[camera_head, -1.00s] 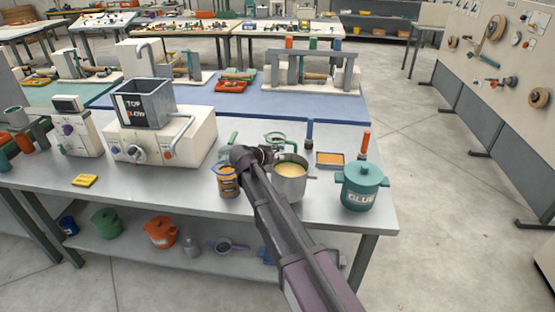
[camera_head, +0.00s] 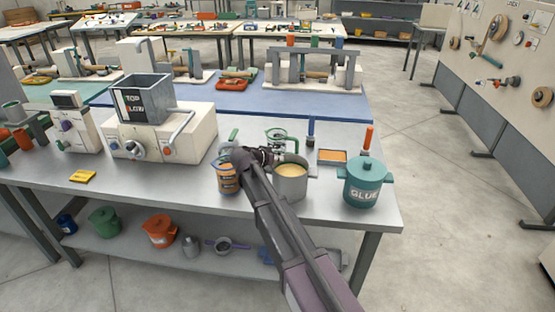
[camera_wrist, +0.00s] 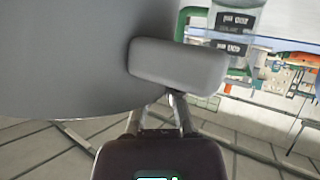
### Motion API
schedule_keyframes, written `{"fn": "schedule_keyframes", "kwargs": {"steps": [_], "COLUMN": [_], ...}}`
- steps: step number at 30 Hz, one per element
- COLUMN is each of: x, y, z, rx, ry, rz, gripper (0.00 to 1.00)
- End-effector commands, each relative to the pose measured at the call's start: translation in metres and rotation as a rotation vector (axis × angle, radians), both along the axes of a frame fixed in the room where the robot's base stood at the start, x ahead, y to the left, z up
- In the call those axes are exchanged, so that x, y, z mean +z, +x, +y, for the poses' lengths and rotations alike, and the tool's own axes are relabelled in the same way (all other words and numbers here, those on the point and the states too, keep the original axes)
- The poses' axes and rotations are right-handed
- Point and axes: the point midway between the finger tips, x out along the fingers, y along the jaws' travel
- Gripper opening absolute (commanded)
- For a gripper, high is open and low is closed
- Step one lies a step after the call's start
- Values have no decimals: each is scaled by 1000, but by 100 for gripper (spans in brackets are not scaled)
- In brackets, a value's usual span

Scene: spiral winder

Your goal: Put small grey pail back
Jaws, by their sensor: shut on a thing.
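The small grey pail (camera_head: 290,186) holds a pale yellow substance and is upright over the front part of the grey bench, between a labelled tin and the teal glue pot. My gripper (camera_head: 264,156) is at the pail's left side, partly hidden by my arm. In the wrist view the pail's curved grey wall (camera_wrist: 70,60) fills the left, and my gripper (camera_wrist: 160,118) is shut on its blocky grey handle (camera_wrist: 178,68). I cannot tell whether the pail's base touches the bench.
The tin (camera_head: 228,176) stands close on the left, and the teal glue pot (camera_head: 366,184) on the right. Behind are a green-handled jug (camera_head: 279,139) and an orange-topped tray (camera_head: 333,157). The bench (camera_head: 150,195) is clear at front left. Pots stand on the shelf below.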

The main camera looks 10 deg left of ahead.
Motion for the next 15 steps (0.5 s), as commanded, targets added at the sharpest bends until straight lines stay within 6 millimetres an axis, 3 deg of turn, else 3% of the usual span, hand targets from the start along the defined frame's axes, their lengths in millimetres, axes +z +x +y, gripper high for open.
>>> {"fn": "schedule_keyframes", "kwargs": {"steps": [8, 9, 11, 12, 15], "x": [1, 0, 0, 0, 0], "y": [0, 0, 0, 0, 0], "z": [0, 0, 0, 0, 0], "rx": [1, -1, 0, 0, 0], "ry": [-3, 1, 1, 1, 1], "rz": [-1, 0, -1, -1, -1], "gripper": [0, 19, 37, 43, 43]}}
